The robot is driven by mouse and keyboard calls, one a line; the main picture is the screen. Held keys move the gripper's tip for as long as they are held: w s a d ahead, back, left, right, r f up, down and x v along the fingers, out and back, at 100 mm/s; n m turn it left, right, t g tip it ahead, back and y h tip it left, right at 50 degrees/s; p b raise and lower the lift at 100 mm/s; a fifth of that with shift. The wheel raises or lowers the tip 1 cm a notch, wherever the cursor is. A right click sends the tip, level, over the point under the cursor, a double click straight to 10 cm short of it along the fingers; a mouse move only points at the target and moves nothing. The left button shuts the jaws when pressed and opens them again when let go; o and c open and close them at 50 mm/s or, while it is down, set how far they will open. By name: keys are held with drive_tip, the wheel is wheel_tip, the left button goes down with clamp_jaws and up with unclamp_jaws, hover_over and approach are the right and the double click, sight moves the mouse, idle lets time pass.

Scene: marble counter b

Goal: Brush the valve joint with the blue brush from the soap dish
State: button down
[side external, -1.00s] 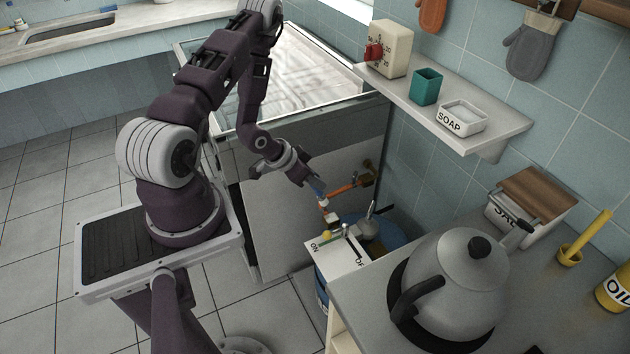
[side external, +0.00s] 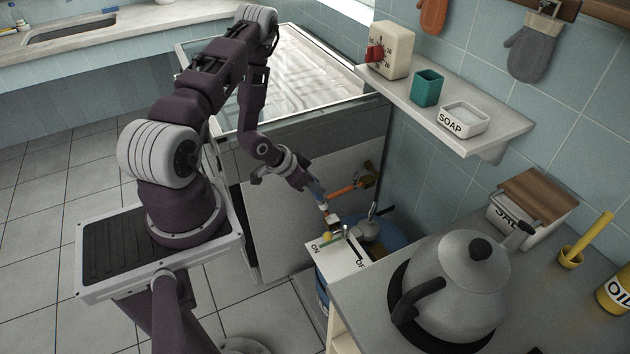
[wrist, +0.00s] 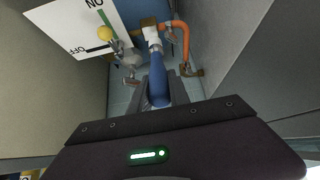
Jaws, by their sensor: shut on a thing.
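My gripper (side external: 311,186) is shut on the blue brush (wrist: 157,82), which points down and away from the fingers. The brush's pale head (wrist: 151,36) is at the brass valve joint (wrist: 148,22), where the orange hose meets the valve; I cannot tell whether the bristles touch it. In the side view the blue brush (side external: 317,193) is small, with its tip just above the valve. The white soap dish (side external: 463,121), marked SOAP, sits on the wall shelf and looks empty of any brush.
The orange hose (side external: 345,188) runs to a brass wall fitting. A cabinet panel (side external: 285,215) and the counter with a kettle (side external: 450,285) flank this narrow gap.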

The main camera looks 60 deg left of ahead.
sight(315, 195)
drive_tip(key=shift+f, duration=2.9)
drive_tip(key=shift+w, duration=1.95)
drive_tip(key=shift+s+r, duration=0.3)
drive_tip(key=shift+s, duration=0.6)
drive_tip(key=shift+s+r, duration=0.3)
drive_tip(key=shift+s, duration=0.6)
drive_tip(key=shift+s+r, duration=0.25)
drive_tip(key=shift+r, duration=0.05)
drive_tip(key=shift+w+f, duration=0.1)
drive_tip(key=shift+f, duration=0.05)
drive_tip(key=shift+r, duration=3.25)
